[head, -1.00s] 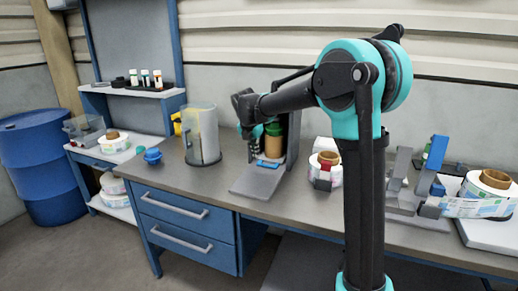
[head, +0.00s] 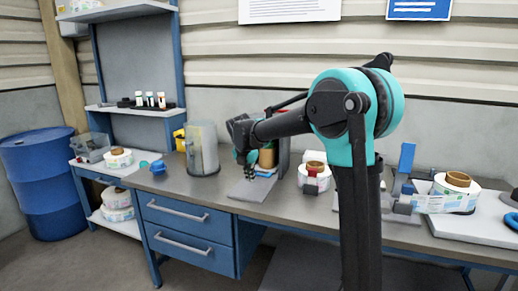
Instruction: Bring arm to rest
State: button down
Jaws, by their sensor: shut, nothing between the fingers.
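My arm stands in front of the bench and reaches left over it, bent at the large turquoise joint. My gripper (head: 250,170) hangs at the arm's far end, small and dark, pointing down above a grey plate (head: 252,190) on the bench. Its fingers are shut with nothing between them. A brown-orange cylinder (head: 267,157) stands just behind and to the right of it, partly hidden by the arm.
The bench (head: 208,193) carries a clear cylinder (head: 203,150) left of the gripper. Right of it are a label roll (head: 314,178) and a labeller with a larger roll (head: 452,192). A blue barrel (head: 42,180) stands far left. Floor in front is clear.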

jog(key=s+d+f+m+y, duration=0.1)
jog(key=s+d+f+m, duration=0.3)
jog(key=s+d+m, duration=0.4)
jog(key=s+d+f+m, duration=0.3)
jog(key=s+d+m, duration=0.4)
jog(key=d+m, duration=0.1)
jog(key=s+d+f+m, duration=0.3)
jog(key=s+f+m, duration=0.1)
jog(key=s+m, duration=0.3)
jog(key=s+d+f+m, duration=0.3)
jog(key=s+f+m, duration=0.2)
jog(key=s+m, duration=0.3)
jog(key=s, duration=0.2)
jog(key=shift+s+d+f+m+y, duration=0.2)
jog(key=shift+s+f+m+y, duration=0.1)
jog(key=shift+s, duration=0.1)
